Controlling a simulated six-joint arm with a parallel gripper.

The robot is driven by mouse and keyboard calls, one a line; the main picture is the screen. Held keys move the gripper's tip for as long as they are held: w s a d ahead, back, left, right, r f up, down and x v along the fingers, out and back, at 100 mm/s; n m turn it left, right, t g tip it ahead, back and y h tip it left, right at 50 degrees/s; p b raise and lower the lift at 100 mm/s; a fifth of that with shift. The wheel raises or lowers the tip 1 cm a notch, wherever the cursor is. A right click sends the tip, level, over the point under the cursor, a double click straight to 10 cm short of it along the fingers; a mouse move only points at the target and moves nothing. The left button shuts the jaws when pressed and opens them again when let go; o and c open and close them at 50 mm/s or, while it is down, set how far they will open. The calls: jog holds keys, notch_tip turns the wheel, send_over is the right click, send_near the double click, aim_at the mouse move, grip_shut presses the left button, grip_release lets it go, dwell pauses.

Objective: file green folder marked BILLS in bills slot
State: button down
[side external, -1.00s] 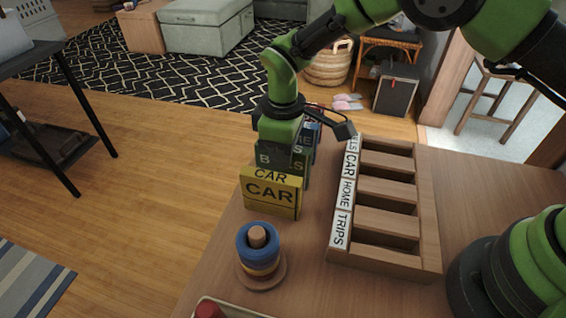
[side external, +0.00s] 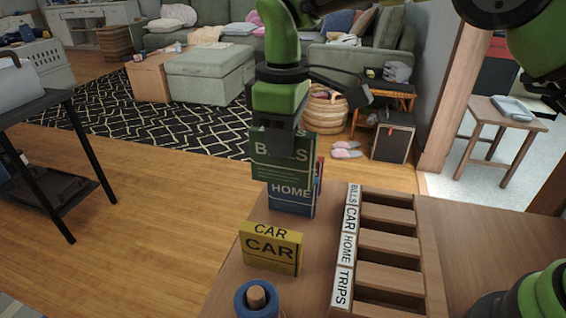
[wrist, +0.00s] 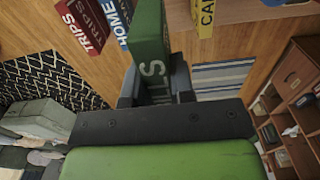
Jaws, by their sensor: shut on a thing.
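The green folder marked BILLS (side external: 300,172) is upright between the jaws of my gripper (side external: 278,148), held up off the table. In the side view it is in front of the blue HOME folder and partly covers it. In the wrist view the green folder (wrist: 148,30) stands between the two dark fingers (wrist: 158,88), which are shut on it. The wooden rack (side external: 428,250) is to the right of my gripper. Its label strip reads BILLS (side external: 354,194), CAR, HOME, TRIPS from far to near. The bills slot (side external: 388,198) at the far end looks empty.
A yellow CAR folder (side external: 272,252) stands on the table, nearer the camera. A blue HOME folder (side external: 292,207) and a red TRIPS folder (wrist: 86,22) stand behind. A ring stacking toy (side external: 256,298) is at the near edge. Bare table lies between the folders and the rack.

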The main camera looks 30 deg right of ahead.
jog(key=shift+d+r, duration=0.65)
jog(key=shift+r, duration=0.35)
jog(key=s+d, duration=0.3)
jog(key=d, duration=0.7)
jog(key=s+d, duration=0.3)
jog(key=d, duration=0.7)
jog(key=shift+a+f, duration=0.15)
jog(key=shift+f, duration=3.5)
jog(key=shift+a+f, duration=0.1)
jog(key=shift+f, duration=3.55)
jog(key=c, duration=0.9)
grip_release()
